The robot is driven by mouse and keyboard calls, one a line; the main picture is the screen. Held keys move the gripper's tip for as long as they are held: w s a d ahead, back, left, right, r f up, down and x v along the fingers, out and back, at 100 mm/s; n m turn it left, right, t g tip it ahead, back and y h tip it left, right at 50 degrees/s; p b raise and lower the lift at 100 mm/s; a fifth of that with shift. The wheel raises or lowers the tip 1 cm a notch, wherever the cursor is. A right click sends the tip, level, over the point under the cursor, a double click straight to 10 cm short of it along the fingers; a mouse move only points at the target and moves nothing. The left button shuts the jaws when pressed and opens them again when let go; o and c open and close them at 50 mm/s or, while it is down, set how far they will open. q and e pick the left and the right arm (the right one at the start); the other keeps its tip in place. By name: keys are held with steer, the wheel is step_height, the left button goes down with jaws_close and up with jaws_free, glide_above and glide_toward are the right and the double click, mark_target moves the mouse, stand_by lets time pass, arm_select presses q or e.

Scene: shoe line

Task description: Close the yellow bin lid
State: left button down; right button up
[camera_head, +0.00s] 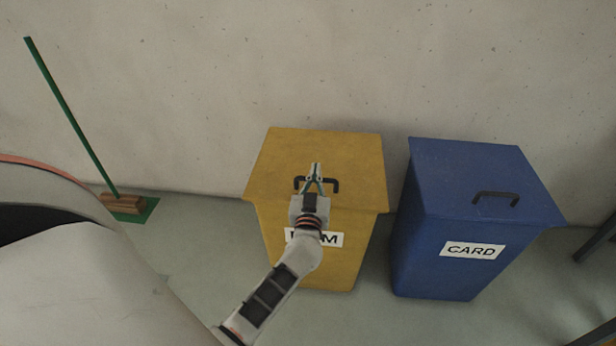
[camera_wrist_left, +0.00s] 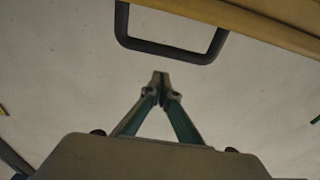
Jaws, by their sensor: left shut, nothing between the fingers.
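The yellow bin (camera_head: 358,245) stands against the wall. Its lid (camera_head: 350,150) lies over the top, and I see no open gap from the head view. A dark handle (camera_head: 333,186) rises near the lid's front edge. My left gripper (camera_head: 315,170) is shut and empty, in front of the handle in the head view, hiding part of it and the label. In the left wrist view the fingertips (camera_wrist_left: 161,78) appear apart from the handle (camera_wrist_left: 165,48), with a strip of the yellow lid (camera_wrist_left: 240,18) at the top. My right gripper is out of view.
A blue bin (camera_head: 425,240) labelled CARD, its lid down, stands close to the right. Dark bars (camera_head: 597,240) show at the right edge. Floor left of the yellow bin is clear.

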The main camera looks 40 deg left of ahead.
arm_select(q)
steer(key=r+p+v, duration=0.1)
steer(key=v, duration=0.8)
steer(key=shift+s+d+f, duration=0.2)
steer(key=shift+s, duration=0.1)
